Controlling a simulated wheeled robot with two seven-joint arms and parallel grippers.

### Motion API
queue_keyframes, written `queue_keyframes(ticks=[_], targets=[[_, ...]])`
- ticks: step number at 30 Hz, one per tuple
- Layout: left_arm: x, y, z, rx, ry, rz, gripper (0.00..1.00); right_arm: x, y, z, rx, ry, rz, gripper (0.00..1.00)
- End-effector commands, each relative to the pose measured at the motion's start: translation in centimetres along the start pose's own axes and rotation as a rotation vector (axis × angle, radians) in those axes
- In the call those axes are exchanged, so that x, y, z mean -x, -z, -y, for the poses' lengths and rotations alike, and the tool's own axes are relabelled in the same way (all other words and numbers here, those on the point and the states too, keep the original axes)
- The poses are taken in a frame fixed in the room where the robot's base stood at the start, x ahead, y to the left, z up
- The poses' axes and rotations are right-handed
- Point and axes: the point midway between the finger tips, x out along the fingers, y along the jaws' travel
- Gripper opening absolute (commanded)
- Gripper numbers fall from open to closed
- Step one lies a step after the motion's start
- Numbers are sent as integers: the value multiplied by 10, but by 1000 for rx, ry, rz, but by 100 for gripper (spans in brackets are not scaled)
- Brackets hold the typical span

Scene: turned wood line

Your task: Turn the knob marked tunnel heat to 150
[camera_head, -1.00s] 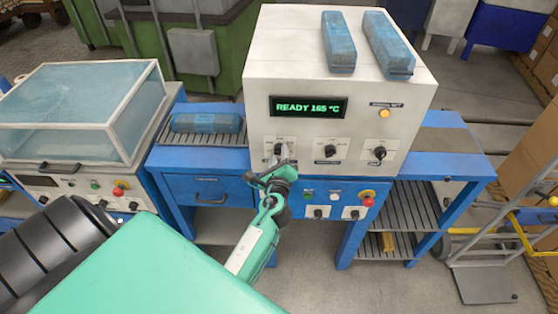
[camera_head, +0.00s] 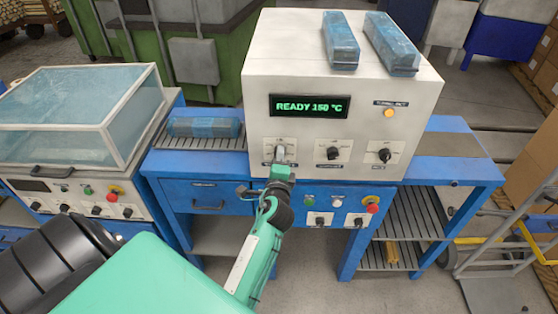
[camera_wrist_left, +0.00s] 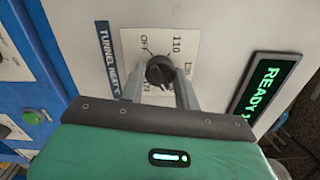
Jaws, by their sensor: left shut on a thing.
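The tunnel heat knob (camera_wrist_left: 159,72) is a round black knob on a white plate marked OFF and 110, with other marks partly hidden. Its label (camera_wrist_left: 107,60) reads TUNNEL HEAT. My left gripper (camera_wrist_left: 160,88) is shut on the knob, with a finger on either side of it. In the head view the left gripper (camera_head: 279,158) reaches up to the leftmost knob on the white machine (camera_head: 345,100) and mostly hides it. The green display (camera_head: 310,106) reads READY 150 °C. My right gripper is not in view.
Two more black knobs, a middle one (camera_head: 333,153) and a right one (camera_head: 384,155), sit on the same panel. Below are buttons and a red emergency knob (camera_head: 372,207). Blue wrapped packs (camera_head: 341,45) lie on top. A clear-lidded machine (camera_head: 78,110) stands at left.

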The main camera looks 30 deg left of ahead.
Motion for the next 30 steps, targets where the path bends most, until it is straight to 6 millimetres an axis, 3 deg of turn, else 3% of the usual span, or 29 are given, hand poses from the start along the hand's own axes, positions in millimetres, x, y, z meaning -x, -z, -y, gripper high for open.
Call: queue_keyframes(ticks=[14,15,18,30], targets=[[0,0,-2,12,-3,-1,9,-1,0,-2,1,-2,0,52],[0,0,-2,12,-3,-1,38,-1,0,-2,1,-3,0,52],[0,0,-1,12,-3,0,54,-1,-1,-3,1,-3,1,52],[-1,0,0,11,-1,-1,54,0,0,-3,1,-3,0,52]])
